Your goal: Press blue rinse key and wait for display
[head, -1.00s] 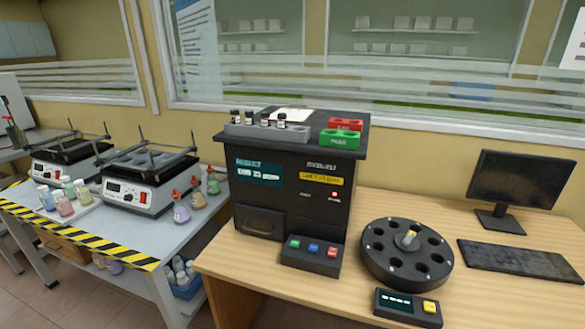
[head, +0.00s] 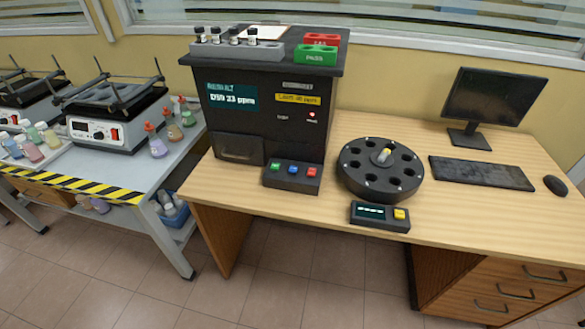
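The black analyser (head: 262,115) stands on the wooden desk. Its key box (head: 293,177) at the front bears a green key (head: 275,167), a blue key (head: 293,169) and a red key (head: 311,172). The teal display (head: 232,97) shows a result that appears to read "D19 23 ppm". A yellow label (head: 298,98) shows a limit in ppm, and a small red light shows below it. Neither of my grippers is in view, and nothing touches the keys.
A black carousel (head: 380,170) and a small box with a screen and yellow key (head: 380,215) stand right of the analyser. A rack of vials (head: 238,47), a red tray (head: 320,40) and a green tray (head: 315,55) sit on top. A monitor (head: 494,97), keyboard (head: 481,173) and mouse (head: 555,185) are at right.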

